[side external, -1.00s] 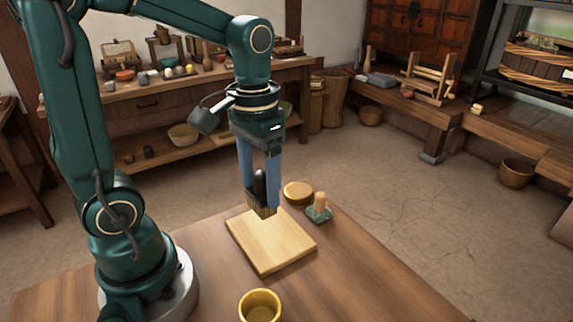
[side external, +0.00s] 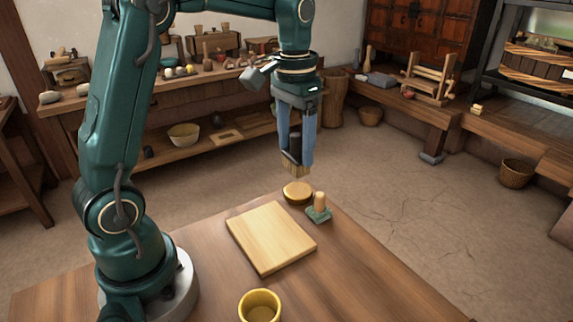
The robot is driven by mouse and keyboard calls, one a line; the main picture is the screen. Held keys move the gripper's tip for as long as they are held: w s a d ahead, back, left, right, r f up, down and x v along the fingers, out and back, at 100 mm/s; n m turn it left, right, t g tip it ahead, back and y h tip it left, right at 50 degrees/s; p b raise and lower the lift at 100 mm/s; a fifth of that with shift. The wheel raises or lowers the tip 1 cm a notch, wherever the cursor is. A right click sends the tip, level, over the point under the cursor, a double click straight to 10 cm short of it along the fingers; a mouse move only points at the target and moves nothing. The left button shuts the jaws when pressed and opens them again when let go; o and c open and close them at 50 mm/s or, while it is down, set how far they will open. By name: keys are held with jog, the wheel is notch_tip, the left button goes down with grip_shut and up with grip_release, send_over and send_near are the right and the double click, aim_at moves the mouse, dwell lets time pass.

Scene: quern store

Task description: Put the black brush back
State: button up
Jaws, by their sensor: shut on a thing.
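My gripper (side external: 297,160) is shut on the black brush (side external: 294,144). The brush is upright, with its dark handle between the fingers and its tan bristles (side external: 295,168) pointing down. It hangs just above a round golden-brown dish or lid (side external: 298,191) at the far end of the table. I cannot tell whether the bristles are directly over it or slightly behind it. The light wooden board (side external: 270,237) lies bare on the table, nearer to my base.
A green-based stamp-like piece with a wooden knob (side external: 319,208) stands right of the round dish. A yellow cup (side external: 260,306) stands at the table's front. The table (side external: 350,270) is clear to the right. Shelves with bowls stand beyond, across open floor.

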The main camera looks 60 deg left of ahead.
jog(key=shift+w+a+f, duration=0.25)
jog(key=shift+w, duration=0.2)
jog(key=shift+w+f, duration=0.1)
jog(key=shift+f, duration=0.2)
jog(key=w+d+f, duration=0.1)
jog(key=d+f, duration=0.1)
jog(key=d, duration=0.1)
jog(key=w+d+f, duration=0.1)
jog(key=d+f, duration=0.1)
jog(key=d, duration=0.2)
jog(key=w+d+f, duration=0.1)
jog(key=d+f, duration=0.2)
jog(key=shift+w+d+f, duration=0.1)
jog(key=shift+w+d, duration=0.2)
jog(key=shift+d, duration=0.1)
jog(key=shift+f, duration=1.95)
jog(key=shift+f, duration=0.1)
jog(key=o, duration=1.4)
jog(key=shift+o, duration=0.2)
